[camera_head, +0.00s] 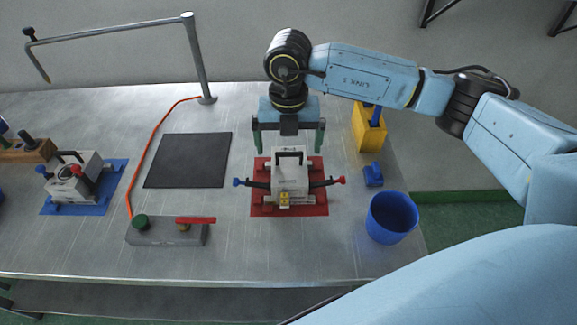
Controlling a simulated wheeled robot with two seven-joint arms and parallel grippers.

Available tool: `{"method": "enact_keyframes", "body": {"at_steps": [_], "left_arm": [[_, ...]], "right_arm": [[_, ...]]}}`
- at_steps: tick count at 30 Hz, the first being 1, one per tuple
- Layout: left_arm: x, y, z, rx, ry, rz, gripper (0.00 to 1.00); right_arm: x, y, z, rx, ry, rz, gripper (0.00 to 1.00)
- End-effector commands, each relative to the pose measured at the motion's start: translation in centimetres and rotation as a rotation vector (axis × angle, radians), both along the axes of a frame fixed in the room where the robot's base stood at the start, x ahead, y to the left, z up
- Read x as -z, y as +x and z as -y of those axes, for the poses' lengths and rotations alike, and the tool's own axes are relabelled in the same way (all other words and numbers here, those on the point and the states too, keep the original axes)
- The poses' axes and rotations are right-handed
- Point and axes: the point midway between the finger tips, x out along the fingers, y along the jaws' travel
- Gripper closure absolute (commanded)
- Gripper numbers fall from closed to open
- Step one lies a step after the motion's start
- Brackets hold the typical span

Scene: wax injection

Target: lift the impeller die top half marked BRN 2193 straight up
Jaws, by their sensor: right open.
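A pale die block (289,181) with a black top handle (290,154) sits on a red mat (308,208) at the middle of the table. Side levers stick out of it, one with a blue knob at left and one with a red knob at right. Its lettering is too small to read. My right gripper (289,150) is open and empty, pointing down, with one green finger to each side of the handle. It appears apart from the handle; its height above it is hard to judge. A similar die (75,183) stands on a blue mat at left. My left gripper is out of view.
A blue cup (391,217), a small blue object (373,174) and a yellow holder (368,130) stand to the right. A black mat (188,160), a grey valve block (167,231) with an orange hose and a metal post (197,60) are to the left.

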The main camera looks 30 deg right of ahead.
Motion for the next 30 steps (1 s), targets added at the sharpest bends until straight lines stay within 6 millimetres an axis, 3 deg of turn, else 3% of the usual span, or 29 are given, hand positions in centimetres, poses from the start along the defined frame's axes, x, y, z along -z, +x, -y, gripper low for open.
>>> {"method": "enact_keyframes", "body": {"at_steps": [11,16,24,30], "left_arm": [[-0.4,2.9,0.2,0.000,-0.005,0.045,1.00],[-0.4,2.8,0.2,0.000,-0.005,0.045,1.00],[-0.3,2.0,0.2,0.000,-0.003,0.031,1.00],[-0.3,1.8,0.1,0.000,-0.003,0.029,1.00]], "right_arm": [[4.0,0.1,0.3,0.000,0.000,-0.002,0.00],[5.9,0.1,0.3,0.000,-0.001,0.000,0.00],[6.2,0.1,0.3,-0.001,0.000,0.001,0.00],[6.2,0.1,0.3,-0.001,0.000,0.001,0.26]]}}
